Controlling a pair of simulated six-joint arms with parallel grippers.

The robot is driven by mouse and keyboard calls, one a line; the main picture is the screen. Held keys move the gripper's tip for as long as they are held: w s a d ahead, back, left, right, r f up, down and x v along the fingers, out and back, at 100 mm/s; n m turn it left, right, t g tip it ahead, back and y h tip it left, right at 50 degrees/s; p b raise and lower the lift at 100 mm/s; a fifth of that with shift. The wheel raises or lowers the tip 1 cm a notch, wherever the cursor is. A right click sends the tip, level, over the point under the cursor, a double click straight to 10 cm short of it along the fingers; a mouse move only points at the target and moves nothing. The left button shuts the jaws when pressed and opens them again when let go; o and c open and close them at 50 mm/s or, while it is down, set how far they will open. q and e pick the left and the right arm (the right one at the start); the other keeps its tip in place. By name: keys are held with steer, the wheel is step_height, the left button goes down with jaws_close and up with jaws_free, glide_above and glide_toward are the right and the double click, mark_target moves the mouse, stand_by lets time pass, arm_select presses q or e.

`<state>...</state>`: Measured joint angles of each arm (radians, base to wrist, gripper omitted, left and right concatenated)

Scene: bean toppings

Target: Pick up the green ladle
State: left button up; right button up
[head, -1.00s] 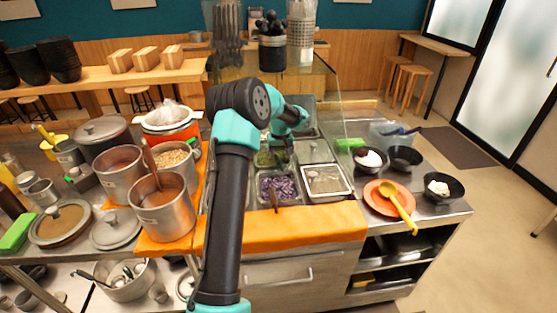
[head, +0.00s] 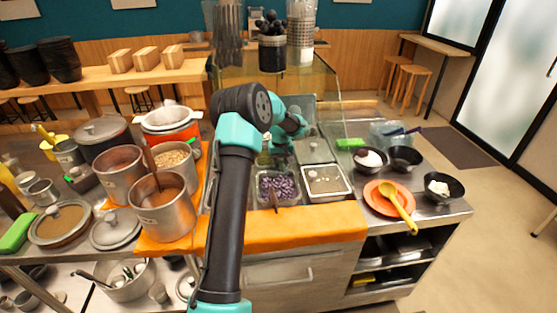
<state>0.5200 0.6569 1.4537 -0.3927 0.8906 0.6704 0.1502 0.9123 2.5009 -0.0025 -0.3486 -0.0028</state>
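I cannot clearly make out a green ladle. A small green piece (head: 192,149) shows beside the orange pot, too small to tell what it is. One arm rises from the bottom, left of the middle, and bends over the topping trays; I take it as my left arm. Its gripper (head: 279,146) is over the back trays, partly behind the arm and too small to show its fingers. The tray of purple beans (head: 277,187) lies in front of it, with a brown handle sticking out. My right gripper is not in view.
Steel pots (head: 162,206) stand left of the arm on an orange cloth. A glass guard rises behind the trays. On the right are black bowls (head: 404,158) and an orange plate (head: 377,199) with a yellow ladle (head: 398,205). A green block (head: 350,144) lies behind them.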

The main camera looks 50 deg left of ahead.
arm_select(q)
jaws_close()
steer(key=shift+r, duration=0.1)
step_height(320, 180, up, 28)
stand_by(0.6)
stand_by(0.4)
